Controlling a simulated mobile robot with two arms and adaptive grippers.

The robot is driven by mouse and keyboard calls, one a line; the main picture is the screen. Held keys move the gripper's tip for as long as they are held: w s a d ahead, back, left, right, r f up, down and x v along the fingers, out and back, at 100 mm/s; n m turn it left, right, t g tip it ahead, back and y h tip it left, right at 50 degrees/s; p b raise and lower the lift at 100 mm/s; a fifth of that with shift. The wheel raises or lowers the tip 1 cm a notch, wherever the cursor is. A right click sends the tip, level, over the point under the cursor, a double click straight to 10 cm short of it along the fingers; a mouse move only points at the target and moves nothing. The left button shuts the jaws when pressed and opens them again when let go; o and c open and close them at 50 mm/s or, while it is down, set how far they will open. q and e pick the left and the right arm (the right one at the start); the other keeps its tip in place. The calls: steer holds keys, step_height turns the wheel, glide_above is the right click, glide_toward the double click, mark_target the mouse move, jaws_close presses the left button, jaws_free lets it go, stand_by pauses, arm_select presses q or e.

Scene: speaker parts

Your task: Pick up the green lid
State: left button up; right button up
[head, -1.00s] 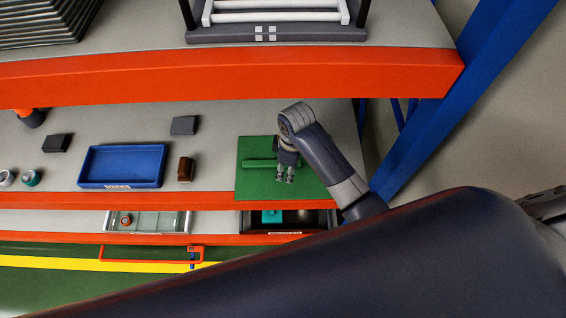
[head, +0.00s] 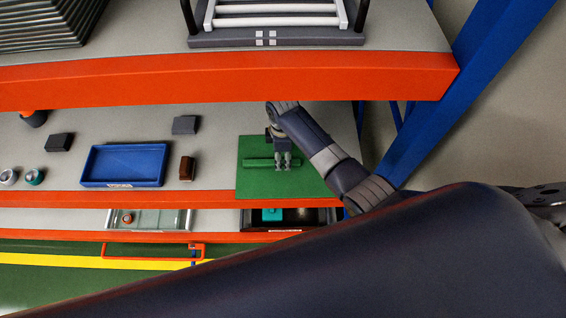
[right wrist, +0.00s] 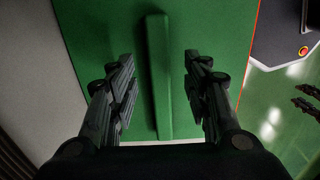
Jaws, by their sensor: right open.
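The green lid (head: 252,183) is a flat square plate with a raised green bar (head: 257,163) as its handle. It lies on the middle shelf at the right end. In the right wrist view the lid (right wrist: 220,40) fills most of the picture and the bar (right wrist: 158,75) runs up its middle. My right gripper (head: 283,168) is open over the bar in the head view. In the right wrist view its fingers (right wrist: 158,75) stand on both sides of the bar, with gaps. I cannot tell how far above the lid the fingertips are.
A blue tray (head: 124,183), a brown block (head: 187,168) and dark blocks (head: 186,125) stand left of the lid on the shelf (head: 215,150). An orange-edged upper shelf (head: 230,82) hangs above. A blue post (head: 425,130) stands at the right. Bins (head: 150,220) show below.

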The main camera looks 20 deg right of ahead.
steer(key=shift+f, duration=1.35)
steer(key=shift+c, duration=0.2)
jaws_close()
steer(key=shift+r, duration=0.2)
